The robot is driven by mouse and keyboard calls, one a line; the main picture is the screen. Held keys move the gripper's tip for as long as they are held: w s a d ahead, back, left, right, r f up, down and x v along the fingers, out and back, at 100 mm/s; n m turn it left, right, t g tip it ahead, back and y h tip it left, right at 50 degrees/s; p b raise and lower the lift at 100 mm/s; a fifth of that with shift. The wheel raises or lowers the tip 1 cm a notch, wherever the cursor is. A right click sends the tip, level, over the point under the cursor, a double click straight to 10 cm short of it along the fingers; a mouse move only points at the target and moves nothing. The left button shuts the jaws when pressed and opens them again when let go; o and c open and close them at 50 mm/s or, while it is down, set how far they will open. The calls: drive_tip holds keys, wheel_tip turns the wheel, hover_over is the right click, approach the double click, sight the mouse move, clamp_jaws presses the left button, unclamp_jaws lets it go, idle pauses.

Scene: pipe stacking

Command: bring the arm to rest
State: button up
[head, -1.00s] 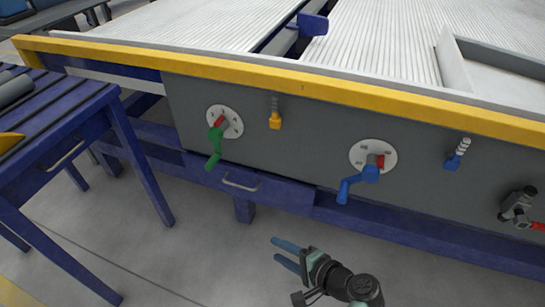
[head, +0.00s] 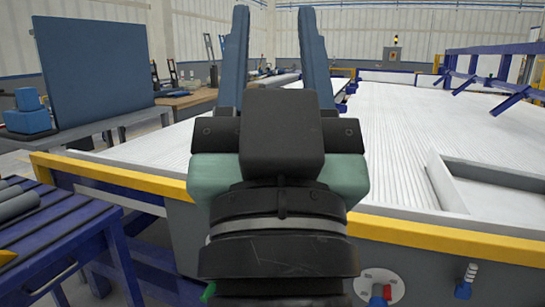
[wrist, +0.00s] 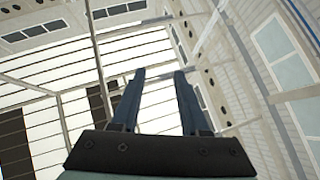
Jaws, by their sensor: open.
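My gripper (head: 273,45) is raised in front of the head camera, with its two long blue-grey fingers pointing up and apart. It is open, and nothing is between the fingers. In the wrist view my gripper (wrist: 158,78) points toward the ceiling and upper walls of the hall, with empty air around its tips. My wrist and gripper body hide the middle of the table edge and the panel behind it.
A large ribbed white table (head: 390,130) with a yellow front rail (head: 430,232) lies beyond the arm. A blue rack (head: 75,235) with grey pipes (head: 18,206) stands at the left. A white tray (head: 490,190) is on the table at the right.

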wheel_tip(320, 180, up, 39)
drive_tip(key=s+t+p, duration=0.1)
drive_tip(key=s+p, duration=0.1)
drive_tip(key=p, duration=3.5)
drive_tip(key=shift+s, duration=0.2)
drive_tip(key=shift+a, duration=0.1)
